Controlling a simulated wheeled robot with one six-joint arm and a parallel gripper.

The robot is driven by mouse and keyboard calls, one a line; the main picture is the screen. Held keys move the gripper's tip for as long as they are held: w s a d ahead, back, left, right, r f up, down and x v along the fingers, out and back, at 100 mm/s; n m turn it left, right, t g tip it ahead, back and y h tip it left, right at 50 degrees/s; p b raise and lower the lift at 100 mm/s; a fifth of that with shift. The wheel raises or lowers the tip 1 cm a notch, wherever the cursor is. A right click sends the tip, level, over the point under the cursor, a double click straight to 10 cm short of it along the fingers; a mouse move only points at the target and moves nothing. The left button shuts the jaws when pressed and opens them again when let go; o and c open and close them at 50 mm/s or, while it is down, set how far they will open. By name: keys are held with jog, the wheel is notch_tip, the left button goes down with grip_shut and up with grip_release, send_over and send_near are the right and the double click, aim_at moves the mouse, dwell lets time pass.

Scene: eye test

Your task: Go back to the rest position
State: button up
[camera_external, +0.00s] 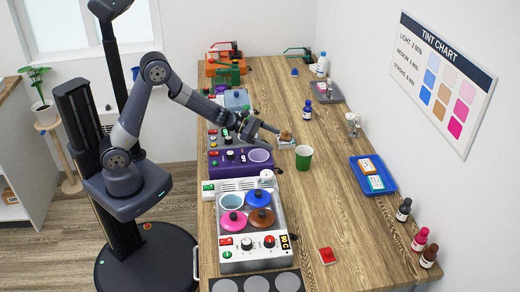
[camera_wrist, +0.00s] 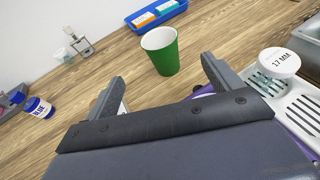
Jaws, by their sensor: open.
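My gripper (camera_external: 264,130) is at the end of my outstretched arm, over the left part of the wooden bench, with its fingers spread. In the wrist view my gripper (camera_wrist: 160,84) shows two grey fingers wide apart with nothing held between them. A green cup (camera_external: 304,158) stands upright on the bench just beyond and to the right of the fingers; the green cup (camera_wrist: 161,55) is apart from them in the wrist view. A small pale holder with a brown top (camera_external: 286,139) stands close to the fingertips; I cannot tell whether they touch it.
A purple device (camera_external: 228,160) lies below my wrist. A white unit with coloured lids (camera_external: 240,243) stands in front of it. The bench's (camera_external: 345,225) middle is mostly clear.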

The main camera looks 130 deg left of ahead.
aim_at(298, 151)
dwell(0.5)
jog(key=p+x, duration=0.2)
jog(key=x, duration=0.9)
jog(key=shift+w+a+p, duration=0.1)
jog(key=shift+w+p, duration=0.1)
jog(key=shift+p, duration=0.1)
jog(key=shift+w+a+f, duration=0.1)
jog(key=shift+w+f, duration=0.05)
jog(key=shift+w, duration=0.15)
jog(key=shift+f+b, duration=0.3)
jog(key=shift+b, duration=0.05)
jog(key=shift+s+r+p, duration=0.1)
jog(key=shift+r+p, duration=0.25)
jog(key=shift+f, duration=0.2)
